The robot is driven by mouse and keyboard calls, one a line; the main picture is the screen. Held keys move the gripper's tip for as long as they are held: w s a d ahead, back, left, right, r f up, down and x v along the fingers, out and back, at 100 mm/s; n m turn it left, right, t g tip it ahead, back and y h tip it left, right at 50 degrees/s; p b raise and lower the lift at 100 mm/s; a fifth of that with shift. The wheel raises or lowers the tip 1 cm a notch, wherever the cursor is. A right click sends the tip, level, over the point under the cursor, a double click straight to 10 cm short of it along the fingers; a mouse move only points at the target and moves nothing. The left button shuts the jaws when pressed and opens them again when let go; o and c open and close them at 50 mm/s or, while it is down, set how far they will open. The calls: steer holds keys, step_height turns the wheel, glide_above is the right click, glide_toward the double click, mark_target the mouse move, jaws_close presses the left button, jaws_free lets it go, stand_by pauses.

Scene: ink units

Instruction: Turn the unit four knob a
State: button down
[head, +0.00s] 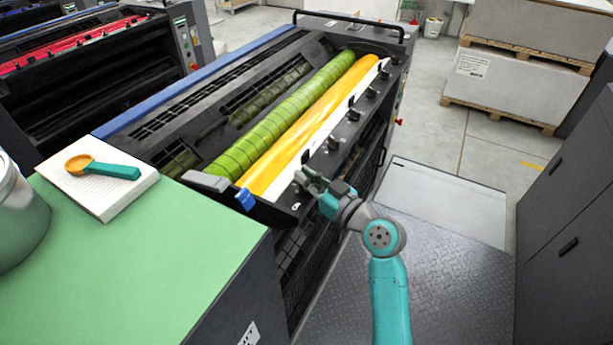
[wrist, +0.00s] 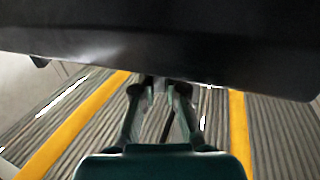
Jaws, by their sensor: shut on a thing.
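The ink unit in front of me has a row of small black knobs (head: 353,113) along its right-hand edge, beside the yellow ink (head: 290,140). My gripper (head: 305,178) is at the near end of this row, low against the unit's edge. In the wrist view, my gripper (wrist: 163,92) has its fingertips close together under a wide dark panel (wrist: 180,45). It is shut on a knob there, which is mostly hidden by the fingers. I cannot read any label on it or tell its turn angle.
A ribbed green roller (head: 270,125) lies along the unit. Dark cabinets (head: 570,210) stand at right; tread-plate floor (head: 450,265) lies between.

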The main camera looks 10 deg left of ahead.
steer(key=n+g+y, duration=0.1)
steer(key=n+g, duration=0.1)
steer(key=g, duration=0.1)
steer(key=n+g+y, duration=0.2)
steer(key=n+g, duration=0.1)
steer(key=g, duration=0.1)
steer(key=shift+w+d+y, duration=0.1)
steer(key=shift+w+y, duration=0.05)
steer(key=shift+y, duration=0.15)
steer(key=shift+n+g, duration=1.7)
steer(key=shift+g, duration=1.3)
steer(key=c, duration=1.2)
jaws_free()
steer(key=d, duration=0.8)
steer(key=w+d, duration=0.1)
steer(key=d, duration=0.3)
